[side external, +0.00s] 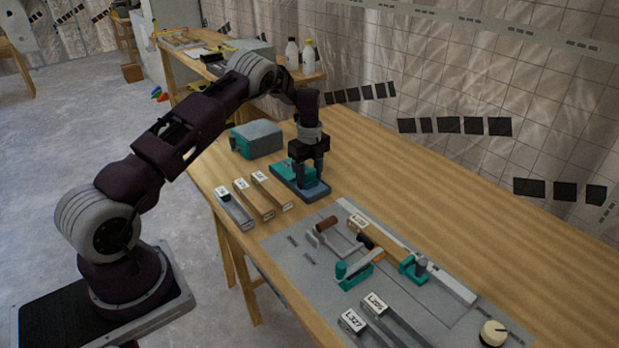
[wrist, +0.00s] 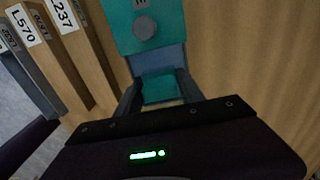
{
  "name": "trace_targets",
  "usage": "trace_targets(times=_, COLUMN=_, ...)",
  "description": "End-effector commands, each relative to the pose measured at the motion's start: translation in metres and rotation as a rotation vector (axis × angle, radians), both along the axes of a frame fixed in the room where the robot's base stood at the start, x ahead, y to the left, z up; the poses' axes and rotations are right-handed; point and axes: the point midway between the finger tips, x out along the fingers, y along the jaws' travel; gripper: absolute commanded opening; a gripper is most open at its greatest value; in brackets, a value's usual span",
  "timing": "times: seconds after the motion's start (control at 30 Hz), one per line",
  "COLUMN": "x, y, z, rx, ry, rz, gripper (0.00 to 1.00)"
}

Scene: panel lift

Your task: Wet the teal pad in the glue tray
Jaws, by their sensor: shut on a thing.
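The glue tray (side external: 318,194) is a low blue-grey tray on the wooden bench, with a teal part (side external: 284,172) with a round grey knob over one end. In the wrist view the teal part (wrist: 122,38) is at the top, and the tray's blue-grey inside (wrist: 172,58) shows below it. My gripper (side external: 313,184) points down over the tray's uncovered end. In the wrist view my gripper (wrist: 159,92) is shut on the teal pad (wrist: 158,88), which sits between the fingers. I cannot tell whether the pad touches the glue.
Labelled bars (side external: 254,198) lie left of the tray. A teal-and-grey box (side external: 257,138) stands behind it. A grey mat (side external: 300,262) with clamps, a hammer-like tool and more labelled bars (side external: 365,334) lies in front. The bench (side external: 420,185) to the right is clear.

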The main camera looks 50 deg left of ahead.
Motion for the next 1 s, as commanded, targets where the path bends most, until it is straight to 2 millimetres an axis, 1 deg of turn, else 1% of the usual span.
trace_targets(times=0.1, x=0.001, y=0.000, z=0.014, rx=0.001, ry=-0.005, rz=0.001, gripper=0.13)
trace_targets(times=0.4, x=0.002, y=0.000, z=0.047, rx=0.001, ry=-0.006, rz=0.000, gripper=0.13)
trace_targets(times=0.6, x=0.001, y=0.000, z=0.064, rx=0.001, ry=-0.004, rz=-0.001, gripper=0.13)
trace_targets(times=1.0, x=0.001, y=0.000, z=0.066, rx=0.001, ry=-0.003, rz=0.000, gripper=0.13)
